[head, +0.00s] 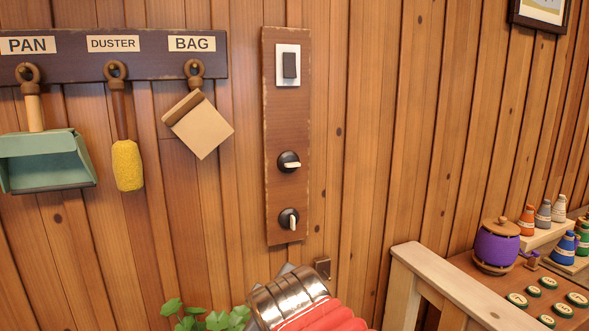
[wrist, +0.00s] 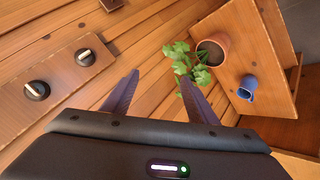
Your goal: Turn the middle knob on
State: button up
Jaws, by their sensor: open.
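A tall brown board (head: 286,120) on the plank wall carries a dark rocker switch (head: 289,65) at the top and two round black knobs below it. The middle knob (head: 288,162) has its pale pointer lying sideways, toward the right. The lower knob (head: 289,219) has its pointer upright along the board. In the wrist view the middle knob (wrist: 37,90) is at the left edge, with the lower knob (wrist: 84,57) up and right of it. My gripper (wrist: 160,76) is open and empty, clear of both knobs. In the head view it is below the board, mostly hidden behind my wrist.
A dustpan (head: 45,160), duster (head: 127,165) and bag (head: 198,124) hang at the left. A leafy plant (head: 205,318) is low beside my arm. A blue mug (wrist: 248,88) stands near the plant's pot (wrist: 213,50). A wooden rail (head: 440,285) and purple jar (head: 497,248) are at the right.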

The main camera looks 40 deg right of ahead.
jog(key=w+d+r+n+t, duration=0.4)
jog(key=d+r+n, duration=0.4)
jog(key=n, duration=0.6)
jog(key=w+d+r+n+t, duration=0.4)
jog(key=w+d+r+n, duration=0.2)
jog(key=d+r+n, duration=0.3)
jog(key=d+n, duration=0.3)
jog(key=n, duration=0.1)
jog(key=shift+w+d+r+n+h, duration=0.2)
jog(key=shift+w+d+n+h, duration=0.05)
jog(key=shift+d+n+h, duration=0.15)
